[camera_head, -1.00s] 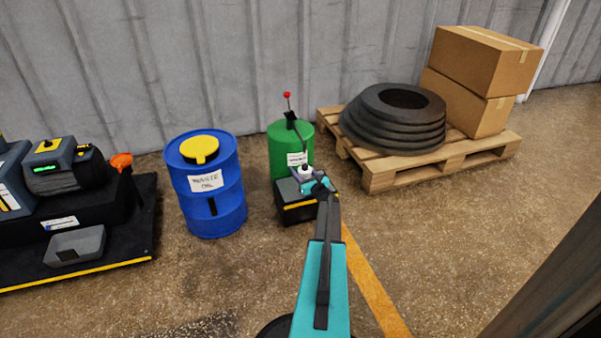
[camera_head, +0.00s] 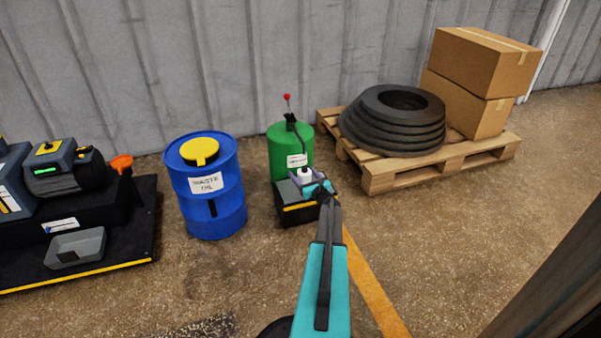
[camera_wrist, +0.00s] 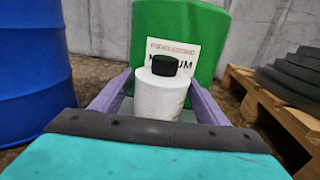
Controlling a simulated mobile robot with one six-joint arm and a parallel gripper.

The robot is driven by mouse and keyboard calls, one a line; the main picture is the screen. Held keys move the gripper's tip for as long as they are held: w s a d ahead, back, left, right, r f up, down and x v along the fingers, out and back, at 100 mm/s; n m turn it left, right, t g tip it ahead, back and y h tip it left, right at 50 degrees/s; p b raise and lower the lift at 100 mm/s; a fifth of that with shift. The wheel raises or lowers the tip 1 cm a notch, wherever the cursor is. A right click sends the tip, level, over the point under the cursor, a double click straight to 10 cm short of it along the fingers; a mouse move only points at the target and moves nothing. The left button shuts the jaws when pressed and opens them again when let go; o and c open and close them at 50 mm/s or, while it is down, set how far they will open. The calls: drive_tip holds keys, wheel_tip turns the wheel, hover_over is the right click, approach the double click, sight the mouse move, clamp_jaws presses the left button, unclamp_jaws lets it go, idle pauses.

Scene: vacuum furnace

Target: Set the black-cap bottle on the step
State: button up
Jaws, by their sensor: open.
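The black-cap bottle (camera_wrist: 160,92) is white and stands upright between the two purple fingers of my gripper (camera_wrist: 158,95) in the wrist view. The fingers are apart, one on each side of it. In the head view the bottle (camera_head: 305,175) shows small, on or just over the dark step (camera_head: 298,213) with a yellow front edge, with my gripper (camera_head: 307,182) around it. The bottle's base is hidden by my gripper, so its contact with the step is not clear.
A green tank (camera_head: 282,152) with a red-tipped lever stands right behind the step. A blue waste oil drum (camera_head: 210,215) stands to the left. A wooden pallet (camera_head: 395,180) with black rings and boxes lies to the right. The floor in front is open.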

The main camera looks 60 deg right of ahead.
sight(308, 180)
drive_tip(key=p+v, duration=0.3)
drive_tip(key=v, duration=0.6)
drive_tip(key=shift+r, duration=0.15)
drive_tip(key=shift+p+v, duration=0.4)
drive_tip(key=shift+v, duration=0.45)
